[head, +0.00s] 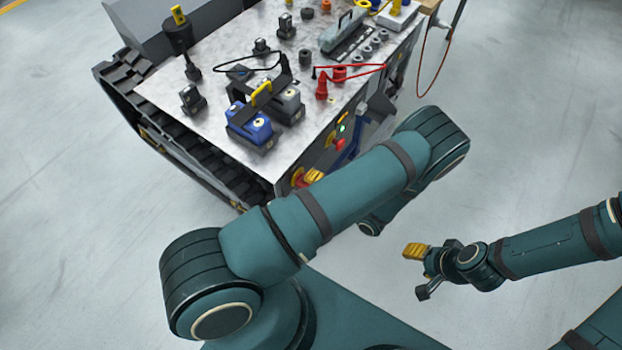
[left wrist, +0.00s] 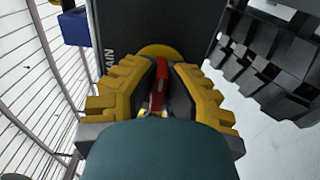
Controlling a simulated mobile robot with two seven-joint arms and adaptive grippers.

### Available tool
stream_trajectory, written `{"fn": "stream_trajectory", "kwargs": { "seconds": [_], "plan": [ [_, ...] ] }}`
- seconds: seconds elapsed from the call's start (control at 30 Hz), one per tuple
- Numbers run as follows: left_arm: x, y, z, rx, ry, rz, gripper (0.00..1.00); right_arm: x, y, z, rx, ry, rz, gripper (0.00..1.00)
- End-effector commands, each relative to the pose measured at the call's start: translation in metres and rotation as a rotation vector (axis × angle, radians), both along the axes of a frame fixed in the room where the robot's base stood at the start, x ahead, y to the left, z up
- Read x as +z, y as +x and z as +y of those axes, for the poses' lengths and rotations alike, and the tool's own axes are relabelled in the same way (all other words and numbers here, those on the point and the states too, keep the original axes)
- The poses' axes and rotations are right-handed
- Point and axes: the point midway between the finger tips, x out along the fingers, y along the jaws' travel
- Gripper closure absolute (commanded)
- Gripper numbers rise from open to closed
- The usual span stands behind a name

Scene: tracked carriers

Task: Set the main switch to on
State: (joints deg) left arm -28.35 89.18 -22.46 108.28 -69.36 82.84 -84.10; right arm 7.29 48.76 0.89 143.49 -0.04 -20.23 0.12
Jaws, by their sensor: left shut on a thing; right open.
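The main switch is a red handle (left wrist: 162,82) on a round yellow plate (left wrist: 158,51), set in a dark panel with partly visible lettering beside it. In the head view part of the switch (head: 297,177) shows low on the tracked carrier's side. My left gripper (left wrist: 160,98) is shut on the red handle, with a ridged yellow finger on each side. It also shows in the head view (head: 311,178), partly behind my left arm. The on and off marks cannot be read. My right gripper (head: 424,271) is open and empty over the floor, away from the carrier.
The tracked carrier (head: 165,98) holds blue and grey battery blocks, red plugs and cables on its top. A green light (head: 342,128) and a red button (head: 339,143) sit on the panel near the switch. A black track (left wrist: 275,65) lies right of the left gripper. Floor around is clear.

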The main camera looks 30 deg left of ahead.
Motion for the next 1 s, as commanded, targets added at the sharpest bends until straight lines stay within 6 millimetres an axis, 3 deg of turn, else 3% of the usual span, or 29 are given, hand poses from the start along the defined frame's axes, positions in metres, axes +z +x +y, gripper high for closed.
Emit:
{"fn": "stream_trajectory", "kwargs": {
  "seconds": [0.1, 0.13, 0.2, 0.57, 0.77, 0.8, 0.9, 1.0],
  "plan": [
    [0.001, 0.000, 0.001, 0.001, 0.003, 0.000, 1.00, 0.000, 0.000, 0.000, 0.000, 0.000, 0.000, 0.49],
    [0.001, 0.000, 0.001, 0.001, 0.003, 0.000, 0.77, 0.000, 0.000, 0.000, 0.000, 0.000, 0.000, 0.49],
    [0.001, 0.000, 0.001, 0.001, 0.003, 0.000, 0.59, 0.000, 0.000, 0.000, 0.000, 0.000, 0.000, 0.49],
    [0.004, 0.000, 0.000, 0.000, 0.001, -0.002, 0.59, 0.000, 0.000, 0.000, 0.000, 0.000, 0.000, 0.49],
    [0.032, 0.001, 0.000, 0.000, 0.001, -0.003, 0.59, 0.000, 0.000, 0.000, 0.000, 0.000, 0.000, 0.49],
    [0.040, 0.001, 0.000, 0.000, 0.002, -0.003, 0.56, 0.000, 0.000, 0.000, 0.000, 0.000, 0.000, 0.49],
    [0.060, 0.001, 0.000, 0.000, 0.005, -0.004, 0.30, 0.000, 0.000, 0.000, 0.000, 0.000, 0.000, 0.49],
    [0.078, 0.000, 0.002, 0.003, 0.009, -0.006, 0.30, 0.001, 0.000, 0.000, 0.000, 0.000, 0.000, 0.49]
  ]
}}
